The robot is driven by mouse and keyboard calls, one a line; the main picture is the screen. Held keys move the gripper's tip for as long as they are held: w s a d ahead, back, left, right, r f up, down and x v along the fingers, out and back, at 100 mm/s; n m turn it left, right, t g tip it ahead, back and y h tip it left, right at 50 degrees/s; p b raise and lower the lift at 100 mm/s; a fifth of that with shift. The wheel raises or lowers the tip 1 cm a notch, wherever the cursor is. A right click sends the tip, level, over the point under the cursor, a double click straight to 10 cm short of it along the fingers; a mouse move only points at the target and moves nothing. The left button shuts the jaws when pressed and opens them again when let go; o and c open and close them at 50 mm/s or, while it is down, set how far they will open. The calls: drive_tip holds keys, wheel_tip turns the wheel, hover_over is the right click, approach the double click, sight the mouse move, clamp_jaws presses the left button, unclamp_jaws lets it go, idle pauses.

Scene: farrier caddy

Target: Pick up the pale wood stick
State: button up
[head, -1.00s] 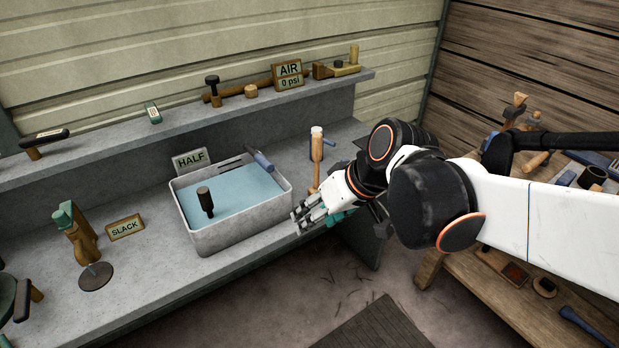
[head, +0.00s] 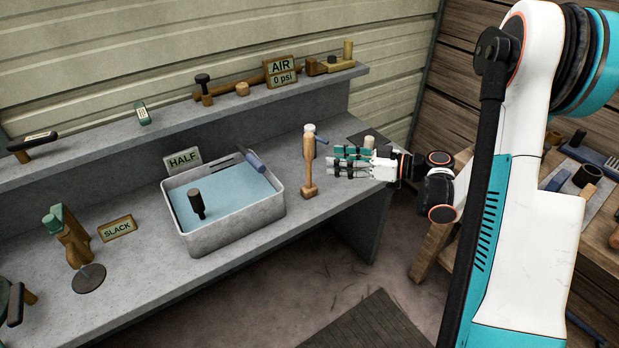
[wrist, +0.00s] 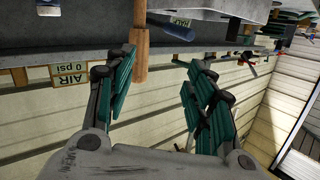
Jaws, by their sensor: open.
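The pale wood stick (head: 308,160) stands upright near the bench's front edge, to the right of the grey tub (head: 232,222), with a wider block at its foot. My gripper (head: 333,162) is open and empty, pointing left just to the right of the stick, with a small gap between fingertips and stick. The wrist view is upside down. There the stick (wrist: 141,48) shows beyond the fingers (wrist: 158,82), closer to the left finger and not clearly between them. Part of the stick is cut off at the top of that view.
The tub holds blue liquid, a dark-headed tool (head: 196,204) and a blue-handled tool (head: 256,160) on its rim. A blue-and-white item (head: 320,143) stands close behind the stick. A pale cylinder (head: 370,141) stands behind my gripper. Signs and tools line the shelf (head: 110,160).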

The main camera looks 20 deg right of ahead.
drive_tip(key=n+t+y, duration=0.1)
approach(309, 150)
drive_tip(key=shift+w+d+f+b+x, duration=0.2)
drive_tip(key=shift+b+x, duration=0.45)
drive_tip(key=shift+x, duration=1.1)
drive_tip(key=shift+w+d+f+b+x, duration=0.2)
drive_tip(key=shift+b+x, duration=0.4)
drive_tip(key=shift+x, duration=1.15)
drive_tip(key=shift+w+d+f+b+x, duration=0.2)
drive_tip(key=shift+b+x, duration=0.45)
drive_tip(key=shift+x, duration=1.1)
drive_tip(key=shift+a, duration=0.15)
clamp_jaws()
